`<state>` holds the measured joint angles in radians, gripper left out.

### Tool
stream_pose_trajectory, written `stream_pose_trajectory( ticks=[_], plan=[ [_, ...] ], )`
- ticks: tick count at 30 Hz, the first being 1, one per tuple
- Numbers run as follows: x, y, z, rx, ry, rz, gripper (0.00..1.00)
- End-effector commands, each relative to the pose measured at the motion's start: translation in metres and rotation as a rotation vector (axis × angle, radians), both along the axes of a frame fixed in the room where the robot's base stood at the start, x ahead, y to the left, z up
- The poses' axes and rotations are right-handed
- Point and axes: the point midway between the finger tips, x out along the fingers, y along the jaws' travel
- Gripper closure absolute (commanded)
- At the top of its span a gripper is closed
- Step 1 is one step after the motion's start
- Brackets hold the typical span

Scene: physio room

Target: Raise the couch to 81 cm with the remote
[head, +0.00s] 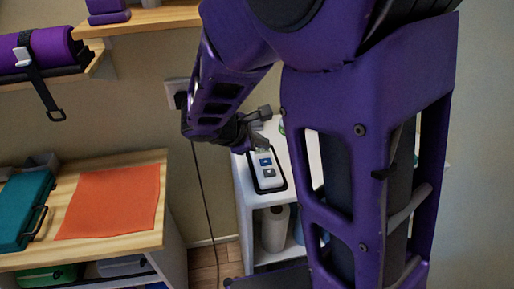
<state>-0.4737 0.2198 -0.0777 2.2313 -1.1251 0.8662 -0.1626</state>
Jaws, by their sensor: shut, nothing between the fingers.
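The remote (267,174) is a white handset with a blue button (265,162) and a dark grey button (268,172). It lies in a dark-rimmed holder on top of the white cabinet (243,189). My gripper (260,146) is shut and empty, pointing down at the far end of the remote, just beyond the blue button. I cannot tell whether the fingertips touch the remote. My arm hides part of the cabinet top. The couch and any height display are not seen in this view.
A wooden shelf unit (150,165) at left bears an orange cloth (112,202) and a teal case (25,205). A cable (204,200) hangs from a wall socket (177,92). Paper rolls (275,228) stand inside the cabinet. Wall shelves (150,19) are at upper left.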

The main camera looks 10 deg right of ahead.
Motion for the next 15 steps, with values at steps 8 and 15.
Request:
stream_pose_trajectory(
  ticks=[8,15],
  plan=[
    [0.0,0.0,-0.031,0.0,-0.001,-0.001,1.0],
    [0.0,0.0,-0.03,0.0,-0.001,-0.001,1.0]
  ],
)
